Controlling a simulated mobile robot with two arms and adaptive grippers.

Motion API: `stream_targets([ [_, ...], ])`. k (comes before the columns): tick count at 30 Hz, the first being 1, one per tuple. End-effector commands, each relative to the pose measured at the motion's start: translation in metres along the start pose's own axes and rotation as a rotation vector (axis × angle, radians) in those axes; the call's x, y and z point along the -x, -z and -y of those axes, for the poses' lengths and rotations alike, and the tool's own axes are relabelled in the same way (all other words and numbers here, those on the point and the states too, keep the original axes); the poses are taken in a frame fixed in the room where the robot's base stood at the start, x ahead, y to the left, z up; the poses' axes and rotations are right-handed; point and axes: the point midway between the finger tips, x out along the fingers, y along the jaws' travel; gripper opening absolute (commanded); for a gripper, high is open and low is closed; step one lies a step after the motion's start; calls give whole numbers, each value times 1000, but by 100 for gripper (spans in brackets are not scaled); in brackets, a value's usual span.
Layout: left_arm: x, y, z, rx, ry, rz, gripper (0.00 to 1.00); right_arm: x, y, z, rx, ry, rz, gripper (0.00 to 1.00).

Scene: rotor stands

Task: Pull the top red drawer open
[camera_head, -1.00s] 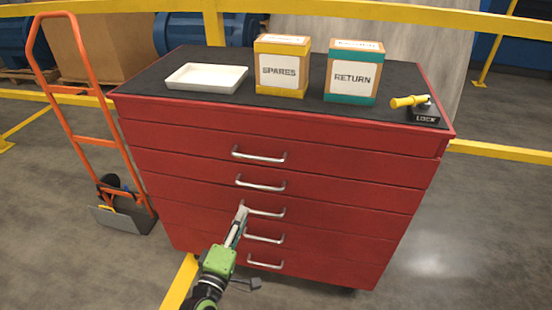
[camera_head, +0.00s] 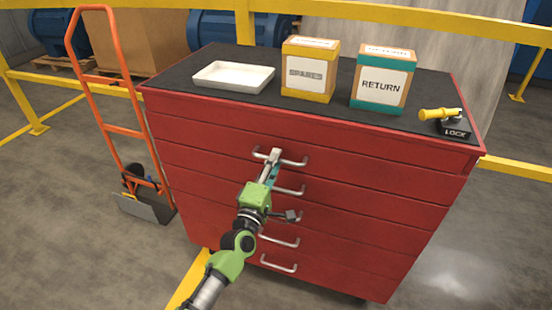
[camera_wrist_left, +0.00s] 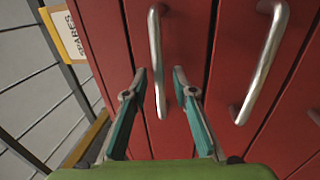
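The red cabinet's top drawer (camera_head: 220,140) is shut, flush with the fronts below. Its silver bar handle (camera_head: 298,162) is the uppermost of several in the head view. My left gripper (camera_head: 274,155) is at this handle, toward its left half. In the left wrist view my left gripper (camera_wrist_left: 160,72) is open, with one finger on each side of the top handle (camera_wrist_left: 155,45). Gaps show between the bar and the fingers. The second handle (camera_wrist_left: 265,65) lies to the right there. My right gripper is not in view.
On the black cabinet top (camera_head: 210,62) stand a white tray (camera_head: 233,76), a SPARES box (camera_head: 310,70), a RETURN box (camera_head: 383,80) and a yellow-handled LOCK device (camera_head: 443,116). An orange hand truck (camera_head: 120,130) stands left. Yellow rails run behind.

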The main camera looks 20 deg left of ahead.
Motion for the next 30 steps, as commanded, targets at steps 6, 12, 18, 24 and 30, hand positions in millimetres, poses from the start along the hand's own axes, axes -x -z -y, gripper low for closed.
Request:
stream_targets([
  [6,-11,0,0,0,0,0,25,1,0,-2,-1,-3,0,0],
  [12,-12,0,0,0,0,0,25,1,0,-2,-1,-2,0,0],
  [18,-12,0,0,0,0,0,0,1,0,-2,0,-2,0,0],
  [24,-10,0,0,0,1,0,0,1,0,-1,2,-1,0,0],
  [30,4,0,-3,-1,3,0,0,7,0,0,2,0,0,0],
])
